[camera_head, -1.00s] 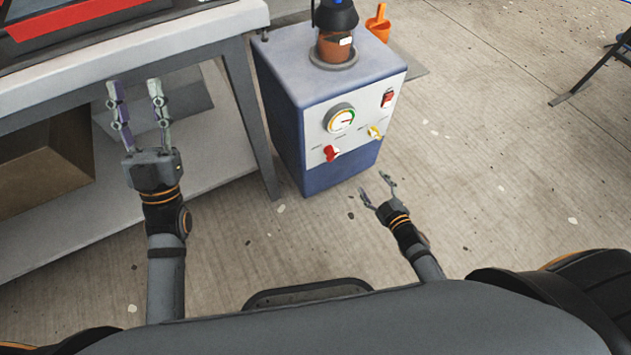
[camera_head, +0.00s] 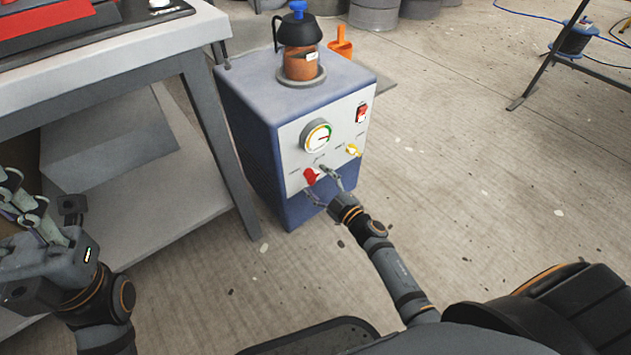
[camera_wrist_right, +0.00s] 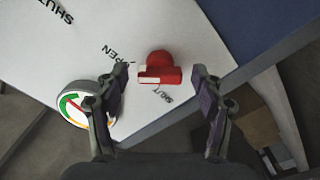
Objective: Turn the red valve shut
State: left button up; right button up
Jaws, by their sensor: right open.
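The red valve (camera_head: 311,176) is on the light front panel of a blue cabinet (camera_head: 251,147), low and left. In the right wrist view the red valve (camera_wrist_right: 158,62) shows a bar handle with a pale edge, lying across the picture, with OPEN lettering to its left and SHUT lettering just below. My right gripper (camera_head: 318,183) is open in front of the valve, one finger to each side; the wrist view shows these fingers (camera_wrist_right: 161,82) apart from the handle. My left gripper (camera_head: 22,200) is at the left edge, partly cut off; its finger gap is unclear.
A gauge (camera_head: 317,136) is above the valve, with a yellow valve (camera_head: 353,150) and red switch (camera_head: 362,113) to the right. A pot (camera_head: 299,62) stands on the cabinet, an orange container (camera_head: 341,43) behind. A workbench (camera_head: 150,50) is left.

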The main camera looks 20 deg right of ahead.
jog(key=shift+w+a, duration=0.25)
jog(key=shift+w, duration=0.35)
jog(key=c, duration=1.1)
jog(key=shift+c, duration=0.3)
